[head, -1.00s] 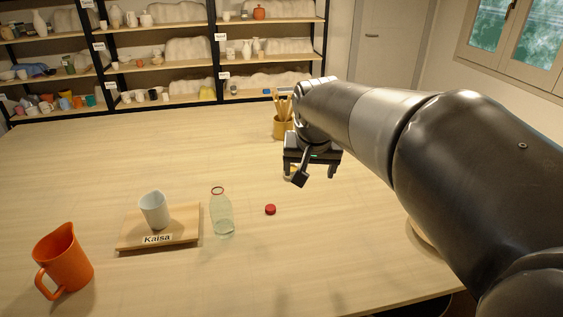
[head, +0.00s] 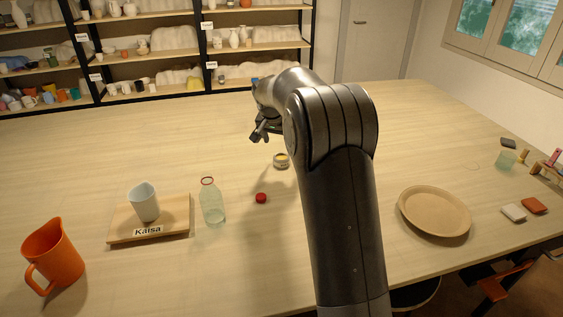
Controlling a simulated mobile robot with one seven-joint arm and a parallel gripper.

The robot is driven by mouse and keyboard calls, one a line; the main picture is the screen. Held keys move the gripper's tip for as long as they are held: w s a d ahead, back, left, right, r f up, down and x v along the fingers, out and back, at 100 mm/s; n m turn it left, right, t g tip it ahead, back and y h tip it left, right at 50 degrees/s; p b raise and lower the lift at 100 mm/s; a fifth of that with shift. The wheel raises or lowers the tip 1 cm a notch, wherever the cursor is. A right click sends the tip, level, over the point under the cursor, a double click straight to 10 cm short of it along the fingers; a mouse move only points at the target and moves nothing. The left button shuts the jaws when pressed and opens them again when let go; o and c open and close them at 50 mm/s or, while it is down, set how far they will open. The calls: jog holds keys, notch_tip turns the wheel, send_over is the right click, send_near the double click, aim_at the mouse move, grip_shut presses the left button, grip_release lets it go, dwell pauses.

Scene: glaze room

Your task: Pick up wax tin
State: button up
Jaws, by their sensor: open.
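A small round tin (head: 281,161) with a yellowish top, which looks like the wax tin, stands on the table just left of my arm. My gripper (head: 259,135) is farther back and a little left of the tin, above the table. It is open and apart from the tin. Its far side is partly hidden by my arm.
A red cap (head: 261,198) lies near a clear glass bottle (head: 212,203). A white cup (head: 144,202) stands on a wooden board (head: 180,227) labelled Kaisa. An orange jug (head: 52,257) stands front left, a round plate (head: 435,211) right. The table's back left is clear.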

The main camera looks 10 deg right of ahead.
send_over(282, 158)
jog(key=s, duration=0.2)
jog(key=f, duration=0.5)
jog(key=shift+s+a, duration=0.2)
jog(key=shift+a, duration=0.2)
jog(key=x, duration=0.5)
jog(key=shift+w+a, duration=0.2)
jog(key=shift+a, duration=0.1)
jog(key=shift+c, duration=0.3)
jog(key=c, duration=1.2)
jog(key=shift+o, duration=0.2)
jog(key=shift+r, duration=0.1)
